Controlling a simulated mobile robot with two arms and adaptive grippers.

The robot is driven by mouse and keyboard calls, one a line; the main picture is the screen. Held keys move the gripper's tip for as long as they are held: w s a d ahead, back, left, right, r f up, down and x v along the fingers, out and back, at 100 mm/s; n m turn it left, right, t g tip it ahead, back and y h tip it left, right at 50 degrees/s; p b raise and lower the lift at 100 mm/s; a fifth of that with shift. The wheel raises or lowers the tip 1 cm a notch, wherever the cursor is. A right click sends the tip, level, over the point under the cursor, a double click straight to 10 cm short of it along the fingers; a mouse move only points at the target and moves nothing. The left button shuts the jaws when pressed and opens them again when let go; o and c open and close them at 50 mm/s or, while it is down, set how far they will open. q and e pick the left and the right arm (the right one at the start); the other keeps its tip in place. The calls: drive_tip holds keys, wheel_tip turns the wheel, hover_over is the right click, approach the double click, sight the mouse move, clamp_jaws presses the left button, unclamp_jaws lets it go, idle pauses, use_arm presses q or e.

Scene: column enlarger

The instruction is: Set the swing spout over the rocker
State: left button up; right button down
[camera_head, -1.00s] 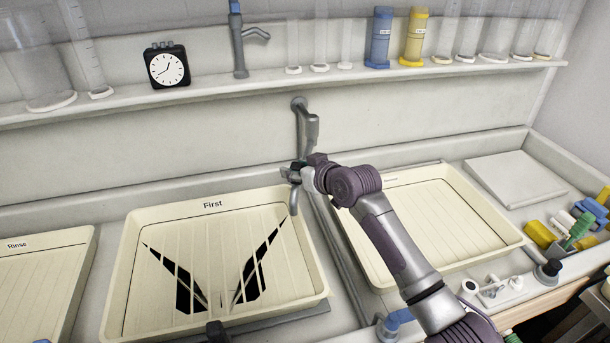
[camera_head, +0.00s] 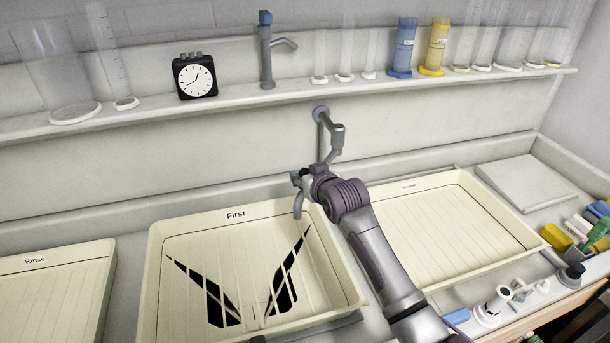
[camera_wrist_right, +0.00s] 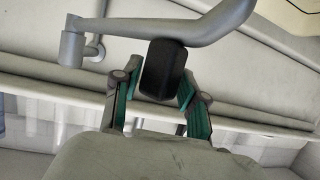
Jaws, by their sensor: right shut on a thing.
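The grey swing spout (camera_head: 336,140) comes off the wall behind the trays. Its down-turned outlet end (camera_head: 298,206) hangs over the back right part of the cream tray labelled First (camera_head: 158,290). In the right wrist view the spout's pipe (camera_wrist_right: 205,30) runs across the top, with a dark grip block (camera_wrist_right: 163,72) under it. My right gripper (camera_wrist_right: 160,92) has its green-padded fingers shut on that block, and it also shows in the head view (camera_head: 308,178). A grey base edge (camera_head: 335,326) shows under the First tray; I cannot tell if this is the rocker. My left gripper is out of view.
A tray labelled Rinse (camera_head: 55,290) stands left, and another cream tray (camera_head: 460,225) stands right under my arm. A shelf (camera_head: 240,100) above holds a clock (camera_head: 194,77), a tap (camera_head: 267,55) and cylinders. Small fittings (camera_head: 500,300) crowd the front right edge.

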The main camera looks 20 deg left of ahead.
drive_tip(key=c, duration=0.8)
unclamp_jaws()
drive_tip(key=shift+d, duration=0.2)
drive_tip(key=shift+c, duration=0.2)
drive_tip(key=v, duration=1.2)
drive_tip(key=shift+d+f, duration=0.1)
